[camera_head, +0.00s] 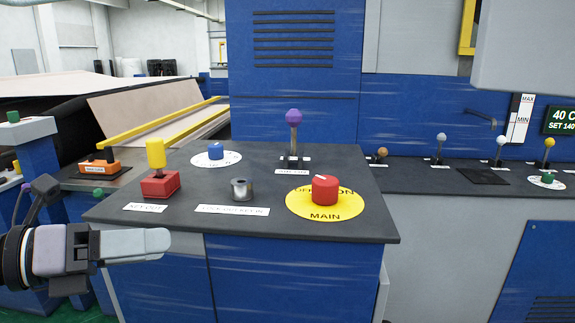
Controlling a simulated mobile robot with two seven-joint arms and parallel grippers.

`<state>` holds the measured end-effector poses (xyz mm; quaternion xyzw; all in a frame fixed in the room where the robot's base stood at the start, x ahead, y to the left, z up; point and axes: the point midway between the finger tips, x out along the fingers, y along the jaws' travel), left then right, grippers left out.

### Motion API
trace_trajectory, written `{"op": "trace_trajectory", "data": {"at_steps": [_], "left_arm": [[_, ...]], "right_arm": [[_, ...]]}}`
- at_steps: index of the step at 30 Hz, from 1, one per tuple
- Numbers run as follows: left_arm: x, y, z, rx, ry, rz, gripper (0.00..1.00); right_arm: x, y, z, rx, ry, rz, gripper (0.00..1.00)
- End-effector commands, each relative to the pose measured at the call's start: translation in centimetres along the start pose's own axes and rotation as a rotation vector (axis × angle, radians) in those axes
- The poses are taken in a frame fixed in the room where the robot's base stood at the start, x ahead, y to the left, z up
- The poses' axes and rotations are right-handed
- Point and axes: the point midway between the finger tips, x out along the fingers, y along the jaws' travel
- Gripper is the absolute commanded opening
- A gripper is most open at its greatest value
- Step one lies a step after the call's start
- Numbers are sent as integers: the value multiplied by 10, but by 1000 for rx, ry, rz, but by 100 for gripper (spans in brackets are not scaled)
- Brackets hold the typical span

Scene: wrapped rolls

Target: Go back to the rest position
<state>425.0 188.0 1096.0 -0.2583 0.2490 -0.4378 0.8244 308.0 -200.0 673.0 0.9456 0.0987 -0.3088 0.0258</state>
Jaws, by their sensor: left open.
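My left gripper (150,245) comes in from the left edge, low in the head view. It is open and empty, in front of the left front corner of a dark console top (255,222), and apart from it. On the console stand a yellow-handled key on a red block (160,185), a metal cylinder (241,189), a red knob (325,189) on a yellow disc marked MAIN, a blue knob (216,152) on a white disc, and a lever with a purple ball (294,116). My right gripper is not in view.
A second counter (450,178) to the right carries several small levers and a green button (547,178). A grey panel (525,50) hangs at the upper right. Yellow rails (165,122) and a pale sheet lie behind on the left. An orange device (99,166) sits left of the console.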

Motion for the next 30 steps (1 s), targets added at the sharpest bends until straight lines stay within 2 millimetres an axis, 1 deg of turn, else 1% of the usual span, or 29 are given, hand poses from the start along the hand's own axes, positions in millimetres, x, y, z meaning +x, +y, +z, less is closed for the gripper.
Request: {"op": "trace_trajectory", "data": {"at_steps": [1,4,5,7,8,9,11,12,13,14,15,17,18,20,21,23,24,25,27,30], "left_arm": [[8,-4,-7,-130,-29,-107,67],[17,-5,-13,-394,-131,-290,67],[18,-3,-14,-479,-170,-334,67],[18,11,-17,-686,-273,-415,67],[18,19,-19,-777,-322,-440,67],[17,33,-23,-903,-389,-463,67],[15,57,-34,-1093,-496,-478,67],[13,76,-46,-1224,-571,-474,67],[12,90,-57,-1321,-626,-464,67],[11,105,-70,-1421,-682,-447,67],[10,124,-92,-1553,-756,-414,67],[7,150,-130,-1748,-863,-348,67],[6,163,-158,-1867,-926,-295,67],[3,178,-200,-2027,-1006,-209,67],[2,184,-227,-2123,-1050,-151,67],[1,188,-265,-2248,-1103,-65,67],[0,188,-287,-2320,-1132,-14,67],[0,188,-301,-2365,-1148,22,67],[-2,185,-329,-2450,-1178,92,67],[-2,182,-353,-2525,-1200,153,67]], "right_arm": [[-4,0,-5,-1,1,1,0],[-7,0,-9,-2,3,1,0],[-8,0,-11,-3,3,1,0],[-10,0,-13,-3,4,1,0],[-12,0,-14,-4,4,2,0],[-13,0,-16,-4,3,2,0],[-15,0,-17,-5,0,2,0],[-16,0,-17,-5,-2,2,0],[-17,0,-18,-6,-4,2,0],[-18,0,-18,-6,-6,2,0],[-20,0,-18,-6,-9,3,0],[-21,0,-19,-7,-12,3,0],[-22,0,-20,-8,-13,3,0],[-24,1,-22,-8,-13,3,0],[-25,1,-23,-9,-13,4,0],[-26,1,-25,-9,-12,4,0],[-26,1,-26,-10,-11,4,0],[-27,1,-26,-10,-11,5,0],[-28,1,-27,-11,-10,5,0],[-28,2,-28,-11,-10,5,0]]}}
